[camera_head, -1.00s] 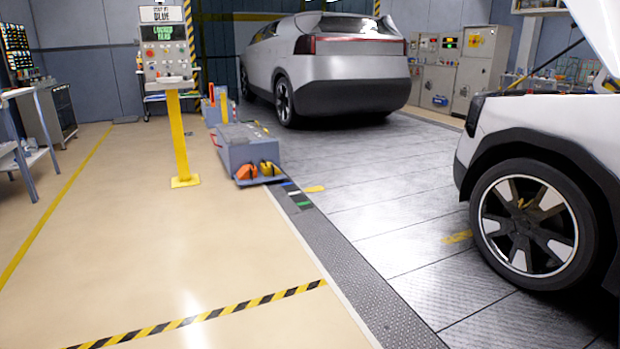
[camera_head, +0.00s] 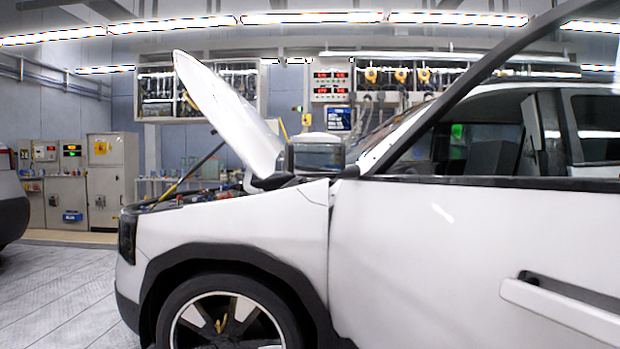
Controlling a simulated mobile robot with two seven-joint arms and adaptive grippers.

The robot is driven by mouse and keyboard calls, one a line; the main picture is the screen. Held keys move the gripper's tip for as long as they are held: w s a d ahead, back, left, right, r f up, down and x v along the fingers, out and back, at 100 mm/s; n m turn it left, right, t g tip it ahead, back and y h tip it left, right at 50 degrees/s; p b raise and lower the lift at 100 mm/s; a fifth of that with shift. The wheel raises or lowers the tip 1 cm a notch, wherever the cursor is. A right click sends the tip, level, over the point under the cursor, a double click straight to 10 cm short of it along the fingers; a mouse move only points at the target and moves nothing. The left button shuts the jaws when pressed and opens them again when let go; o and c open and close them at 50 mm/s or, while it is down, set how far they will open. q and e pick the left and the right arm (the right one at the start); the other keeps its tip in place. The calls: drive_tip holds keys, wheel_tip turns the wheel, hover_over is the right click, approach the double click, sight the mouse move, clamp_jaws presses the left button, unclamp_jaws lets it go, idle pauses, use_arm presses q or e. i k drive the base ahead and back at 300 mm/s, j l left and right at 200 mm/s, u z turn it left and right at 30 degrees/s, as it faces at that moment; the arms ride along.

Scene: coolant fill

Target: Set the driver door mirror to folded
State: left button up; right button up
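The white driver door (camera_head: 430,255) fills the right side of the view and looks closed. Neither of my grippers is in view.
The white car's hood (camera_head: 225,110) is raised, propped by a strut. Its front wheel (camera_head: 228,318) is at the bottom. A door handle (camera_head: 570,305) is at lower right. Grey cabinets (camera_head: 110,175) stand behind, with open floor (camera_head: 60,295) at left.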

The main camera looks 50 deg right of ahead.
sight(308, 160)
drive_tip(key=i+z, duration=0.4)
drive_tip(key=i+j+z, duration=0.15)
drive_tip(key=i+z, duration=0.25)
drive_tip(key=i+j+z, duration=0.25)
drive_tip(key=i+z, duration=0.15)
drive_tip(key=i+j+z, duration=0.15)
drive_tip(key=z, duration=0.25)
drive_tip(key=i+j+z, duration=0.55)
drive_tip(key=z, duration=0.25)
